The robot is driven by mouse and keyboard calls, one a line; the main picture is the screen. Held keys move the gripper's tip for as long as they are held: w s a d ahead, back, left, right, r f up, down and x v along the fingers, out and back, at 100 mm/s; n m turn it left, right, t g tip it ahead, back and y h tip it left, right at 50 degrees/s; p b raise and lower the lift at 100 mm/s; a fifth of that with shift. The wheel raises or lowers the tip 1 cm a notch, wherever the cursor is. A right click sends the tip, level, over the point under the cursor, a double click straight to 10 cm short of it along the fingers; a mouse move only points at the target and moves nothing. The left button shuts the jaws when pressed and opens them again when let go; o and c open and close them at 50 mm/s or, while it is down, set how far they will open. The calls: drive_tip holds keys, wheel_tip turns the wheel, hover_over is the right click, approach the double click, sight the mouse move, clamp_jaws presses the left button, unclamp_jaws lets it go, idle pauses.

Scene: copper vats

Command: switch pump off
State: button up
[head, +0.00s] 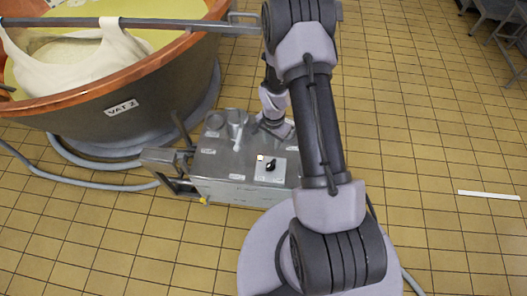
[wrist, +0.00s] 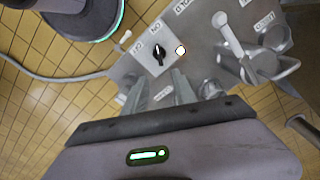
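The pump unit is a grey metal box (head: 225,160) on the floor in the middle of the head view. On its top is a pale switch plate (head: 262,176) with a black rotary knob (head: 271,166). In the wrist view the knob (wrist: 158,56) sits between two printed labels, one reading ON, the other hard to read. A small lamp (wrist: 180,50) beside the plate glows whitish-yellow. My gripper (wrist: 168,85) has its grey fingers near the plate, apart from the knob in the picture. In the head view the fingers cannot be made out.
A copper-rimmed vat (head: 135,85) labelled VAT 2 stands at the left, with a white cloth in it. A grey hose (head: 100,185) runs on the floor. Tiled floor at the right is mostly clear.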

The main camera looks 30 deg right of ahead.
sight(271, 163)
wheel_tip(271, 163, down, 16)
drive_tip(key=b, duration=0.5)
drive_tip(key=shift+s+f, duration=0.1)
clamp_jaws()
